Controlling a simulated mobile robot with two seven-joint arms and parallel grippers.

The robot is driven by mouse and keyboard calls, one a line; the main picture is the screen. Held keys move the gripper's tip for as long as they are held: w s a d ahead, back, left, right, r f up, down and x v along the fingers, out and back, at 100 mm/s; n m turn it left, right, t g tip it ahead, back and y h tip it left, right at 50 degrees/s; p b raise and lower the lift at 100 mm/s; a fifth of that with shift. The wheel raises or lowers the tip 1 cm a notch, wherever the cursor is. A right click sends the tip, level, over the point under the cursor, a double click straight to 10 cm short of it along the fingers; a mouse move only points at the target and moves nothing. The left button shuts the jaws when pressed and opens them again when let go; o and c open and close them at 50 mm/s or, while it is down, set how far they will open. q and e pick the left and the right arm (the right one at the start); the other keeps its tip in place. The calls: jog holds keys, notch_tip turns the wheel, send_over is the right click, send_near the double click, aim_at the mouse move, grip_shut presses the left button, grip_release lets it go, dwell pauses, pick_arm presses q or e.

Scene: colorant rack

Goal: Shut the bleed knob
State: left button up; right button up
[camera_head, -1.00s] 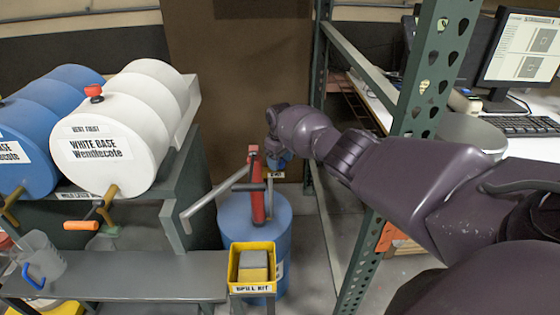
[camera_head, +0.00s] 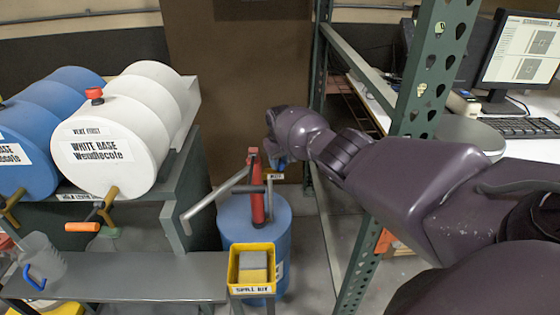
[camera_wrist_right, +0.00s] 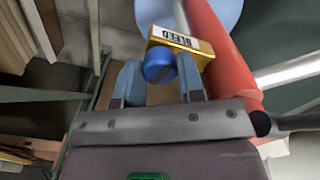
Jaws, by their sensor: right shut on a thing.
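The blue bleed knob (camera_wrist_right: 158,65) sits on a yellow block with a "BLEED" label (camera_wrist_right: 181,39), beside a red pump tube (camera_wrist_right: 218,55) in the right wrist view. My right gripper (camera_wrist_right: 160,80) has a finger on each side of the knob and is shut on it. In the head view the red pump (camera_head: 257,195) stands on a blue drum (camera_head: 240,222). My left gripper is not in view.
A white drum (camera_head: 110,135) and a blue drum (camera_head: 28,140) lie on a rack at left. A grey pump handle (camera_head: 212,196) sticks out to the left. A yellow spill kit bin (camera_head: 252,284) is in front. A green shelf post (camera_head: 400,160) stands close to my right arm.

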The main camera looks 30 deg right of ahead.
jog(key=m, duration=0.3)
jog(key=shift+m, duration=0.4)
jog(key=m, duration=0.3)
jog(key=shift+m+p, duration=0.3)
jog(key=shift+p, duration=0.1)
jog(key=m, duration=0.3)
jog(key=shift+m, duration=0.3)
jog(key=shift+f+m, duration=0.1)
jog(key=shift+m, duration=1.8)
jog(key=o, duration=0.9)
